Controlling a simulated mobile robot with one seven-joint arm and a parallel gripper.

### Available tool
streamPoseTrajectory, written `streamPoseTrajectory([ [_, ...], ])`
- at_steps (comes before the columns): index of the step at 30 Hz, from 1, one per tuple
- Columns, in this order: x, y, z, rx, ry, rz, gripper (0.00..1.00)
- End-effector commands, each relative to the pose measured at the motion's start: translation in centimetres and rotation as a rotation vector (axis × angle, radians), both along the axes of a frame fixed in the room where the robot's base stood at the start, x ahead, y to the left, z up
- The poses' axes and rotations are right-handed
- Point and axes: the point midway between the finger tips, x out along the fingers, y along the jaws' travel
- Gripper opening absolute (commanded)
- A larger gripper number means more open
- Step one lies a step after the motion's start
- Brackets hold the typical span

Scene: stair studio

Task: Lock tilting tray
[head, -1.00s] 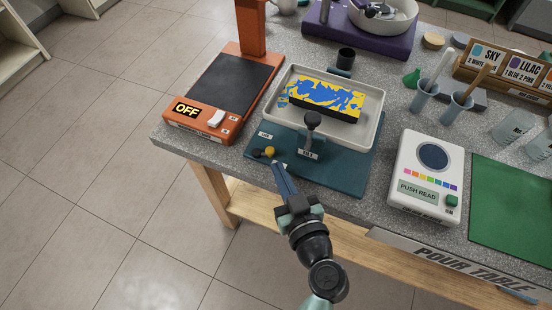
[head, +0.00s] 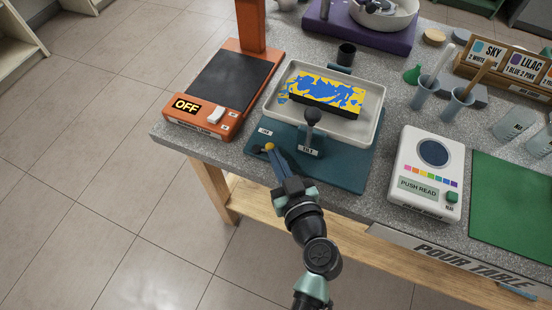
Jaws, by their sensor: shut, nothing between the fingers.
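The tilting tray (head: 374,126) is a white shallow tray on a teal base (head: 345,176). It holds a dark block with a blue and yellow poured top (head: 325,90). A black-knobbed tilt lever (head: 312,116) stands at the tray's front edge, above a small label. The lock control, with a yellow knob (head: 270,147) and a dark part beside it (head: 256,150), sits at the base's front left below another small label. My gripper (head: 272,152) is shut, with its fingertips at the yellow knob and partly covering it. Whether they touch cannot be told.
An orange device (head: 228,85) with a switch and an OFF sign stands left of the tray. A white reader box (head: 424,172) stands right. Cups with sticks (head: 458,105) stand further right.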

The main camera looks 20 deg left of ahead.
Motion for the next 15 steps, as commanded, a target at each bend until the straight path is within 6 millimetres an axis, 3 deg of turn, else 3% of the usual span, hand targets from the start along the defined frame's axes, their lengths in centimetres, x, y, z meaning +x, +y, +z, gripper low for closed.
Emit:
streamPoseTrajectory([
  [15, 0.79, -0.3, -0.23, -0.002, -0.003, -0.002, 0.0],
])
